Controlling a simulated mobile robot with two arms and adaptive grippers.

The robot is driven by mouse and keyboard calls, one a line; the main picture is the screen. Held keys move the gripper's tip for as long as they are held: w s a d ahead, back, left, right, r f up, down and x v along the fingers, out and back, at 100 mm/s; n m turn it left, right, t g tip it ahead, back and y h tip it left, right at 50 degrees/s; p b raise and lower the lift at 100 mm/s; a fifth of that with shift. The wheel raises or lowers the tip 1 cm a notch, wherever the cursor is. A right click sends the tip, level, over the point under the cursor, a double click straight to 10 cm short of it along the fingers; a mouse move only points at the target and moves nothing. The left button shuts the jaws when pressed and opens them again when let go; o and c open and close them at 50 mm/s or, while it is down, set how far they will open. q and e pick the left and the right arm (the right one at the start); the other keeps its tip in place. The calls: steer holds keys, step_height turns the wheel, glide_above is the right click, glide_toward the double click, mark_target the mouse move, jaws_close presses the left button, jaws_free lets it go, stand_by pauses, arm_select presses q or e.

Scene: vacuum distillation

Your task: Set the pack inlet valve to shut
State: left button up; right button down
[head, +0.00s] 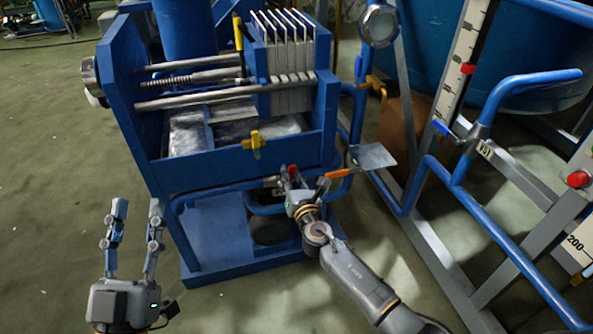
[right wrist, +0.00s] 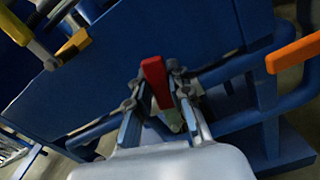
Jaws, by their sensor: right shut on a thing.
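A red valve handle (head: 292,172) sits on the blue pipe at the front of the blue filter press. No label shows on it, so I cannot tell by name that it is the pack inlet valve. My right gripper (head: 295,184) is shut on this handle. In the right wrist view, the red handle (right wrist: 156,82) stands up between the two fingers (right wrist: 158,96), which hide its lower part and the valve body. My left gripper (head: 136,208) is open and empty over the floor, left of the press.
The press (head: 230,158) has a yellow handle (head: 254,143) on its front. An orange handle (head: 338,174) and a flat metal plate (head: 374,157) are close right of my right gripper. Blue pipes (head: 515,225) crowd the right side. The left floor (head: 50,180) is clear.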

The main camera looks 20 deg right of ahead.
steer(key=n, duration=0.1)
steer(key=a+n+p, duration=0.1)
steer(key=shift+a+r+n, duration=0.1)
steer(key=shift+a+n, duration=0.2)
steer(key=shift+n, duration=0.1)
arm_select(q)
step_height(320, 180, down, 8)
steer(key=w+g+y, duration=0.1)
steer(key=w+g, duration=0.1)
steer(key=g, duration=0.2)
steer(key=shift+a+r+g+y, duration=0.25)
steer(key=shift+g+y, duration=0.05)
steer(key=shift+g, duration=0.1)
arm_select(e)
steer(key=shift+s+a, duration=0.1)
steer(key=shift+a, duration=0.05)
steer(key=c, duration=1.2)
jaws_free()
steer(key=s, duration=1.2)
steer(key=shift+d, duration=0.2)
